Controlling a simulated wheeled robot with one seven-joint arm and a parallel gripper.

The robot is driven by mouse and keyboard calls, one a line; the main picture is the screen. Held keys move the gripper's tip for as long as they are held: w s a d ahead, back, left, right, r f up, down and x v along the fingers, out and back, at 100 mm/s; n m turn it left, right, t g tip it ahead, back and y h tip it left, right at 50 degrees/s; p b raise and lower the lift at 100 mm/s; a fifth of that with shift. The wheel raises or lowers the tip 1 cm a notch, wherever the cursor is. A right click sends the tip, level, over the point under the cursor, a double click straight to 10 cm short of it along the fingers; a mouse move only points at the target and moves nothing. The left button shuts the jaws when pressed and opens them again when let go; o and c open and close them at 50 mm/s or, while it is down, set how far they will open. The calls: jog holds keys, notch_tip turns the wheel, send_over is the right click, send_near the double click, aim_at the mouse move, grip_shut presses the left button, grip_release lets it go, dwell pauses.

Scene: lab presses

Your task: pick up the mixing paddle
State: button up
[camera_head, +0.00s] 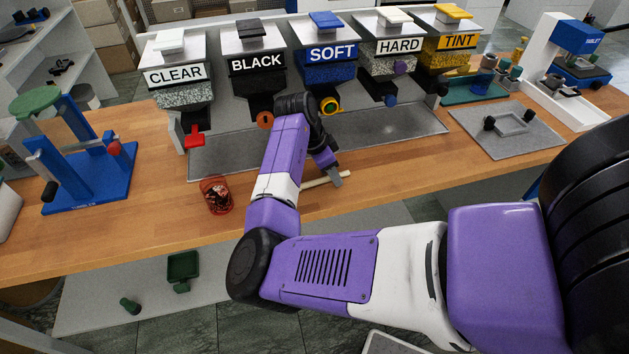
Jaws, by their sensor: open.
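A pale, thin stick, which looks like the mixing paddle (318,182), lies on the wooden bench in front of the grey mat. Its left part is hidden behind my arm. My gripper (338,180) points down at the right part of the stick, with its fingers at or just above it. The fingers are small in this view, and I cannot tell whether they touch the stick. My gripper is open.
A red cup (216,195) with dark contents stands left of my arm. Behind is a row of labelled dispensers (332,58) over a grey mat (400,128). A blue press (85,165) stands at left. The bench (130,222) is clear along its front left.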

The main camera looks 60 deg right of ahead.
jog(key=shift+f, duration=0.1)
jog(key=shift+c, duration=0.2)
grip_shut()
dwell(0.4)
